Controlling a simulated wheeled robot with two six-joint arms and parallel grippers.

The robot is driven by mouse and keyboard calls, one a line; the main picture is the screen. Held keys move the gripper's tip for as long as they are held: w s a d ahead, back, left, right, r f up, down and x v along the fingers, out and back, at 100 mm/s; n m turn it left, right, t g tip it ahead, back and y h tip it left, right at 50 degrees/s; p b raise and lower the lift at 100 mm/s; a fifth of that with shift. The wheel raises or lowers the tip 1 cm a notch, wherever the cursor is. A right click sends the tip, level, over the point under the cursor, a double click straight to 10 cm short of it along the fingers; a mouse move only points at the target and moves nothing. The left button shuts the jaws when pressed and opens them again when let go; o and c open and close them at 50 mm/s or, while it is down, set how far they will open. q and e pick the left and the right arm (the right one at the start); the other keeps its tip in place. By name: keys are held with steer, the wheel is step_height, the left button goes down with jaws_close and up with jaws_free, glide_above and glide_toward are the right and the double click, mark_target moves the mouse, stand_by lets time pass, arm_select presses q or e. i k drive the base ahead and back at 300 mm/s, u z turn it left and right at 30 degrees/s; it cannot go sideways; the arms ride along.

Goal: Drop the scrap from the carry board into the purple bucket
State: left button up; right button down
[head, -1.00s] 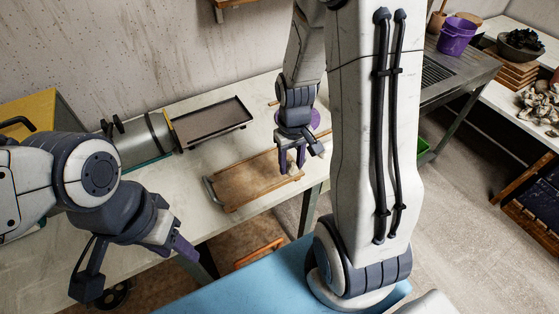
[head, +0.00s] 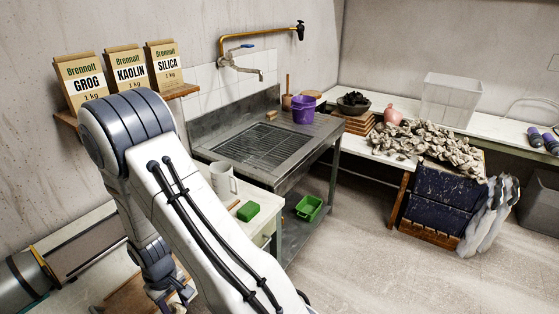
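The purple bucket (head: 303,109) stands upright on the right part of the metal sink unit, near the back wall. A brown wooden board (head: 122,298), which looks like the carry board, shows only in part at the lower left, behind my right arm. I cannot make out the scrap. My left gripper is out of view.
The metal sink (head: 262,147) has a tap (head: 243,66) above it. A dark bowl (head: 353,103) and a clay heap (head: 430,145) lie right of the bucket. Open floor lies at the lower right.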

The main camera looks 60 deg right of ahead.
mark_target(306, 125)
steer(key=z, duration=0.05)
steer(key=i, duration=0.3)
steer(key=z, duration=1.85)
